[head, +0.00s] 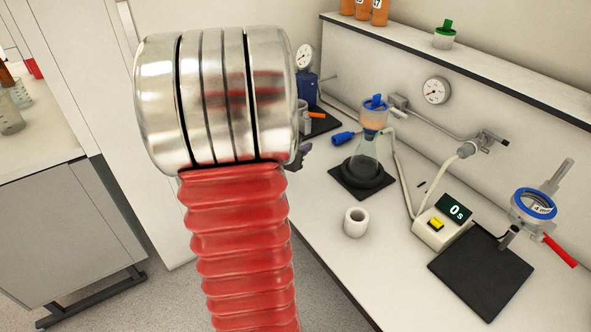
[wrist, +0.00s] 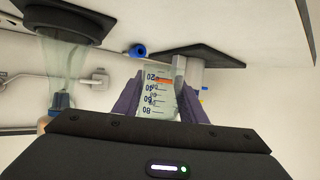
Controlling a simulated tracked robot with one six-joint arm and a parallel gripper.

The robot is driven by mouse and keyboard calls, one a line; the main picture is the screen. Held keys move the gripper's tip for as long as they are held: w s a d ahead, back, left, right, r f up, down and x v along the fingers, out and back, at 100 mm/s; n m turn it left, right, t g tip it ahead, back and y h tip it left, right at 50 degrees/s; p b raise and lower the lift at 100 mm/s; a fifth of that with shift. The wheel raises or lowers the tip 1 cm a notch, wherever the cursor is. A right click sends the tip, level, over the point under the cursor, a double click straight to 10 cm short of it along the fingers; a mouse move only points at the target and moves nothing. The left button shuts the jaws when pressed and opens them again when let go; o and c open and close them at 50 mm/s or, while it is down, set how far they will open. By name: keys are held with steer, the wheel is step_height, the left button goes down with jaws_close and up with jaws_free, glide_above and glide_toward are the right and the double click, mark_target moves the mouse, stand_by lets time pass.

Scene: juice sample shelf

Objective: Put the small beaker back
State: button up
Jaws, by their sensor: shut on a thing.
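The small beaker (wrist: 158,92) is clear with blue graduation marks and an orange band. It shows in the wrist view, which looks upside down. My gripper (wrist: 160,88) is shut on it, one purple finger on each side. In the head view the beaker is hidden behind my red and silver arm. Only a dark bit of my gripper (head: 300,155) shows at the arm's right edge there, near the wall bench.
The bench holds a flask (head: 366,165) on a black base, a white cup (head: 356,222), a timer (head: 445,222) reading 0 and a black plate (head: 480,272). A shelf (head: 450,68) carries amber bottles (head: 378,12). Glassware (head: 10,118) stands on the left counter (head: 50,155).

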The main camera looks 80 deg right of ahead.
steer(key=shift+f, duration=1.75)
steer(key=shift+f, duration=2.05)
steer(key=shift+f, duration=0.15)
steer(key=o, duration=1.1)
steer(key=shift+a+r, duration=0.1)
steer(key=shift+r, duration=0.1)
steer(key=shift+v, duration=3.65)
